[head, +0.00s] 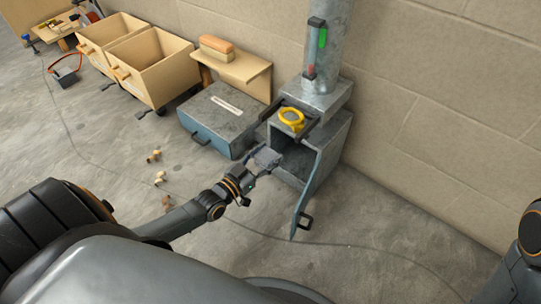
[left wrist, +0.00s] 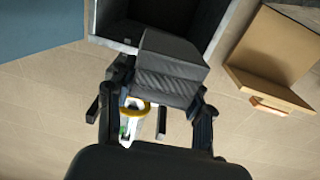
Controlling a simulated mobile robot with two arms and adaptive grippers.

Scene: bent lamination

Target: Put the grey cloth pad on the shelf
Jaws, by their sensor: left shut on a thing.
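The grey cloth pad (left wrist: 168,72) is between the fingers of my left gripper (left wrist: 157,95) in the left wrist view, before a dark box-like opening. In the head view my left gripper (head: 258,166) holds the pad (head: 266,157) low, at the front of an open grey metal cabinet (head: 320,150). I cannot tell whether the pad touches the cabinet. A wooden shelf (head: 255,73) on the wall carries a brush (head: 216,48); whether the cabinet has a shelf inside is hidden. My right gripper is out of view; only part of its arm shows at the right edge.
The cabinet's door (head: 305,195) hangs open towards me. A yellow ring (head: 291,118) lies on top of the cabinet. A grey case (head: 225,115) stands left of it, with wooden drawers (head: 150,65) beyond. Small wooden pieces (head: 160,176) lie on the floor. Floor right of the door is clear.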

